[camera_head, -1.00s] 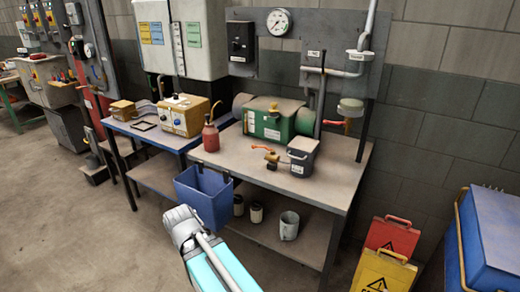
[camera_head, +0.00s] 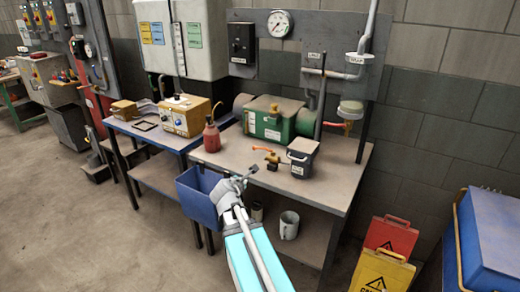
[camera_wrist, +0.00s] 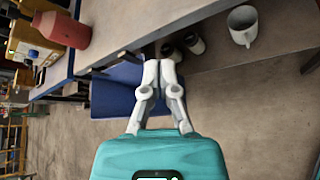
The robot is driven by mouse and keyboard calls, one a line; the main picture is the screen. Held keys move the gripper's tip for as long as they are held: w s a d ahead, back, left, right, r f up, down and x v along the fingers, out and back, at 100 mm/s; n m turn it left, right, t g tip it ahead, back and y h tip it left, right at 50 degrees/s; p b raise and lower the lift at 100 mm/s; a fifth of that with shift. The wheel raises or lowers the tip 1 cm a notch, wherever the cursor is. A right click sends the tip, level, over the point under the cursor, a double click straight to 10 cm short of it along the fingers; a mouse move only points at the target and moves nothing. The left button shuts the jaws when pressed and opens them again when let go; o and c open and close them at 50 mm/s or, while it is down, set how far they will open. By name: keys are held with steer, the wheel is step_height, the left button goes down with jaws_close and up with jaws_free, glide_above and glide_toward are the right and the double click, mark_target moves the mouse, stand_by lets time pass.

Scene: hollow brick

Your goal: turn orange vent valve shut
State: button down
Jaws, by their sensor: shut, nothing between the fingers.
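Two orange-handled valves show in the head view. A brass valve with an orange lever (camera_head: 266,151) lies on the workbench beside a small dark grey box. Another orange handle (camera_head: 347,124) is at the pipework under a round grey canister, at the right rear of the bench. I cannot read a label that says which is the vent valve. My gripper (camera_head: 248,175) is at the bench's front edge, below and in front of the brass valve and apart from it. In the wrist view my gripper (camera_wrist: 158,66) has its fingers together and empty. Neither valve shows there.
The workbench (camera_head: 320,205) holds a red bottle (camera_head: 211,137), a green machine (camera_head: 270,120) and the grey box (camera_head: 301,157). Yellow and red warning signs (camera_head: 383,272) stand at the right.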

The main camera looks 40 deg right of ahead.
steer(key=w+d+r+n+t+h, duration=0.1)
steer(key=d+r+n+t, duration=0.1)
steer(key=d+r+n, duration=0.3)
steer(key=shift+w+d+r+n+t+h+p, duration=0.2)
steer(key=shift+n+t+h+p, duration=0.15)
steer(key=shift+n, duration=1.35)
